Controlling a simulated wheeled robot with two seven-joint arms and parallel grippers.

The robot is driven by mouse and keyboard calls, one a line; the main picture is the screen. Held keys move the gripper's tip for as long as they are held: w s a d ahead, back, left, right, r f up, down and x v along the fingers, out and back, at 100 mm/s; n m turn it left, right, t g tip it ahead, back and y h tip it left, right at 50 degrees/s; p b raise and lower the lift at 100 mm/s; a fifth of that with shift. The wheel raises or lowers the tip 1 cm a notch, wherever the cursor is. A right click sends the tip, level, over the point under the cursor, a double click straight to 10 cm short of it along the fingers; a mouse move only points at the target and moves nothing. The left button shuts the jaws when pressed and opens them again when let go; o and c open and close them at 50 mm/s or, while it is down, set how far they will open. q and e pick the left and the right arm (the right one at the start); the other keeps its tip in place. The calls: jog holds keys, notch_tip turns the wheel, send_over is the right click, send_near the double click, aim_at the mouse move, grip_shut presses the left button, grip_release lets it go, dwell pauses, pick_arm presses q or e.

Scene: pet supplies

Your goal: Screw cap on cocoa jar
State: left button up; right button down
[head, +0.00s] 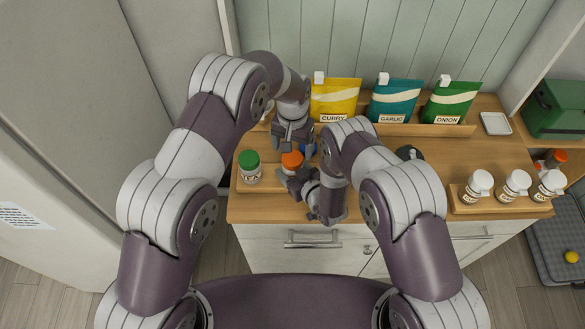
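A white jar with a green cap (249,166) stands upright at the left of a wooden tray (245,187); its label seems to read TEA. Beside it, a jar with an orange cap (292,161) has its label largely hidden, so I cannot tell which jar is the cocoa one. My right gripper (292,182) comes from the right, low against the front of the orange-capped jar; whether its fingers grip the jar is unclear. My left gripper (297,146) points down just behind the orange cap, and its fingertips are partly hidden. A loose cap cannot be made out.
Yellow curry (334,100), teal garlic (394,102) and green onion (449,104) pouches stand in a rack at the back. Several white bottles (515,185) stand in a holder at the right. A small white dish (496,124) and green box (557,108) are farther back.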

aim_at(293, 157)
pick_arm(q)
jog(key=shift+c, duration=0.3)
jog(key=shift+w+r, duration=0.2)
jog(key=shift+r, duration=0.15)
notch_tip(293, 157, up, 2)
jog(key=n, duration=0.4)
jog(key=shift+w+d+r, duration=0.1)
jog(key=shift+r, duration=0.1)
jog(key=shift+r+n, duration=0.25)
jog(key=shift+n, duration=0.75)
jog(key=n, duration=0.2)
jog(key=shift+s+n, duration=0.3)
jog(key=shift+f, duration=0.15)
notch_tip(293, 157, down, 8)
jog(key=shift+r, duration=0.1)
